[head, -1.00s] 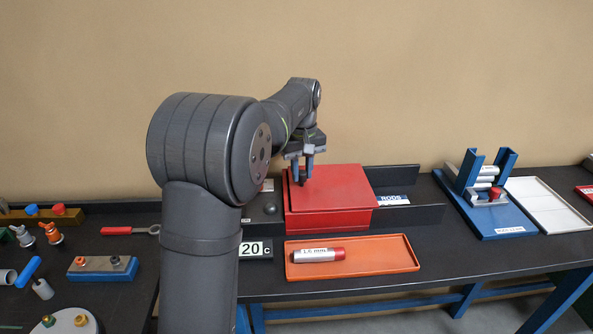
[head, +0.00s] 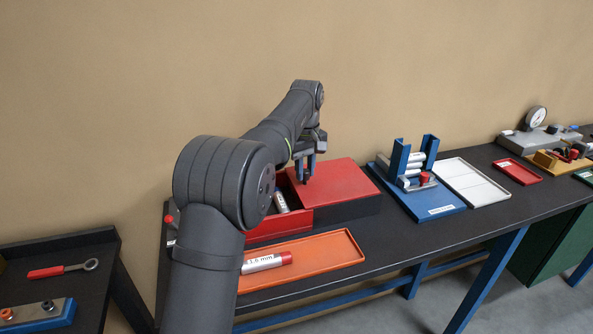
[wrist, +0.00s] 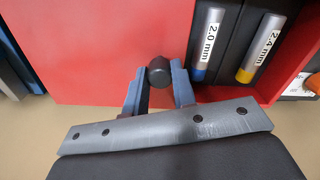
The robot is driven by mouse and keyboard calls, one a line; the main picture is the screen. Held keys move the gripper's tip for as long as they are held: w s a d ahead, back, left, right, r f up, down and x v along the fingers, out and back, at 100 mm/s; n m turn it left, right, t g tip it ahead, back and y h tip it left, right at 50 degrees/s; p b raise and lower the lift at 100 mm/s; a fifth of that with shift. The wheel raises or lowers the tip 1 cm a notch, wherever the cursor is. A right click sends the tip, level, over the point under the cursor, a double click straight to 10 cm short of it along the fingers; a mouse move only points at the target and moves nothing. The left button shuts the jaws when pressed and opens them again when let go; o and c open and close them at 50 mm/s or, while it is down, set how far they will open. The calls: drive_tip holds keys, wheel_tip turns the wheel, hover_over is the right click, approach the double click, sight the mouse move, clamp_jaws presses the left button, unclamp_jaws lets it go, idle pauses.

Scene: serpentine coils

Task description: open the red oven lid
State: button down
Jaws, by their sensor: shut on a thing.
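The red oven lid (head: 338,181) is slid to the right, and the left part of the red oven box (head: 279,228) is uncovered. My gripper (head: 306,176) is at the lid's left part. In the wrist view the two blue fingers of my gripper (wrist: 158,88) are shut on the lid's black knob (wrist: 159,72). Inside the opening, the wrist view shows a rod labelled 2.0 mm (wrist: 206,46) with a blue end and a rod labelled 2.4 mm (wrist: 260,48) with a yellow end, in dark slots. The rest of the inside is hidden by the lid and arm.
An orange tray (head: 330,253) with a red-ended silver rod (head: 267,263) lies in front of the oven. A blue stand (head: 432,205) holding several rods is to the right, then a white tray (head: 482,186). Table between oven and stand is narrow but clear.

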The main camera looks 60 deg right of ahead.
drive_tip(key=c, duration=1.2)
unclamp_jaws()
wheel_tip(320, 180, up, 12)
drive_tip(key=shift+r, duration=0.1)
wheel_tip(320, 180, down, 12)
drive_tip(key=shift+f, duration=0.2)
drive_tip(key=shift+w+a+r, duration=0.1)
drive_tip(key=shift+w+a, duration=0.05)
idle(0.4)
